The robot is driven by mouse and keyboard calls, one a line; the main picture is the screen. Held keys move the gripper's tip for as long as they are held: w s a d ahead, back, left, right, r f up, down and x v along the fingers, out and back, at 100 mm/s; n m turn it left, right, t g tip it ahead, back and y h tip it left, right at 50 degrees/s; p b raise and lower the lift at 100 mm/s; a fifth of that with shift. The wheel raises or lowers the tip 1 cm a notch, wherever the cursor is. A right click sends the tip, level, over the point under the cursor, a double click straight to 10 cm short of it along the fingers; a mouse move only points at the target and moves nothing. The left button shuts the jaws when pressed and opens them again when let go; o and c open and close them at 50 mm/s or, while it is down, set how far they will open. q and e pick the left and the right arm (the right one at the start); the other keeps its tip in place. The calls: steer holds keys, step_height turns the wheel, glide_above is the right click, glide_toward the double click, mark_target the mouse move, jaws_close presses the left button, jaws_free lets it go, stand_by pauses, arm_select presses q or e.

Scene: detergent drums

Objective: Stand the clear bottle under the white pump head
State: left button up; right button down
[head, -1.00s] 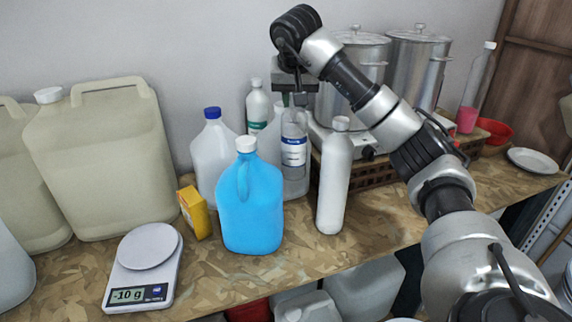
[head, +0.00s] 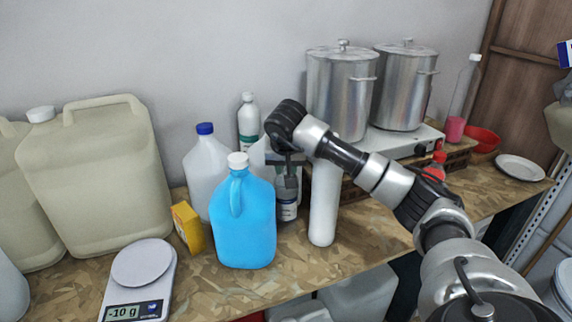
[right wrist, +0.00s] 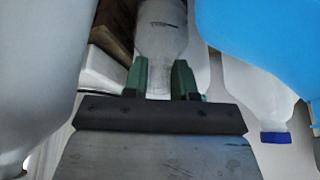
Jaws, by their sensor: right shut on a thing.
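The clear bottle (head: 287,205), with a blue-and-white label, is upright among the jugs in the head view. My right gripper (head: 288,172) is above it, shut on its neck. In the right wrist view the two green fingers (right wrist: 160,80) sit on either side of the neck, and the bottle's body (right wrist: 162,35) extends away from them. I cannot tell whether its base touches the bench. I cannot make out a white pump head in either view. My left gripper is not in view.
A blue jug (head: 245,220) stands close left of the bottle and a white bottle (head: 323,205) close right. A translucent blue-capped jug (head: 205,170) and green-labelled bottle (head: 249,120) are behind. A scale (head: 140,275) and beige canister (head: 95,180) stand left; steel pots (head: 340,95) stand back right.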

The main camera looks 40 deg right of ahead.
steer(key=shift+a, duration=0.1)
steer(key=c, duration=0.9)
jaws_free()
steer(key=shift+f, duration=0.1)
